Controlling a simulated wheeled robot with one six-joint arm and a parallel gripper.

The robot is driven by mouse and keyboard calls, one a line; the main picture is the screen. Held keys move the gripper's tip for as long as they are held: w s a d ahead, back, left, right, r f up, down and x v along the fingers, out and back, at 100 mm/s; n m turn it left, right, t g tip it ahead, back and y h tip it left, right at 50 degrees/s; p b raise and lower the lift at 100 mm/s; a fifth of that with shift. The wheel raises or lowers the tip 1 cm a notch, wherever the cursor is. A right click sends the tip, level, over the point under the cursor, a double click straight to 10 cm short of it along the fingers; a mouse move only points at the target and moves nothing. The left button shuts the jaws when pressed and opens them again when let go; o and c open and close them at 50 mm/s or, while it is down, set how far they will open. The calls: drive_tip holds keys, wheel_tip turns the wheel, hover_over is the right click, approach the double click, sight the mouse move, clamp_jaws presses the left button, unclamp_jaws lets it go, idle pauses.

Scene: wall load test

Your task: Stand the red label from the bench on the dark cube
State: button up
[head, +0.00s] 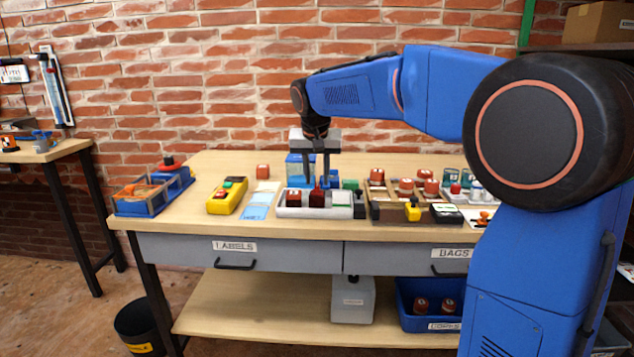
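My gripper (319,184) points straight down over a white tray (288,212) on the bench, with its two fingers apart. In the tray, a dark red cube (317,200) sits between a red block with a white mark (293,199) and a white block (342,199). A small pointed red piece, which looks like the red label (318,188), shows upright at the top of the dark cube, between and just below the fingertips. It is too small to tell whether a finger touches it.
A blue bin (300,172) stands behind the tray. A yellow control box (227,196) and blue cards (258,205) lie to the left.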

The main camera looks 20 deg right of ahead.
drive_tip(key=v, duration=1)
drive_tip(key=s+d+f+n, duration=0.1)
drive_tip(key=s+d+f, duration=0.1)
drive_tip(key=s, duration=0.3)
drive_tip(key=s+d+f, duration=0.2)
drive_tip(key=s, duration=0.4)
drive_tip(key=s+d+f+n, duration=0.1)
drive_tip(key=s+d+f, duration=0.1)
drive_tip(key=s+f, duration=0.8)
drive_tip(key=s+d+f+n+y, duration=0.1)
drive_tip(key=s+d+f, duration=0.1)
drive_tip(key=s+f, duration=0.8)
drive_tip(key=s, duration=0.7)
drive_tip(key=shift+s+d+f+n+t, duration=0.15)
drive_tip(key=shift+d+f+n+t, duration=0.15)
drive_tip(key=shift+d+f, duration=0.05)
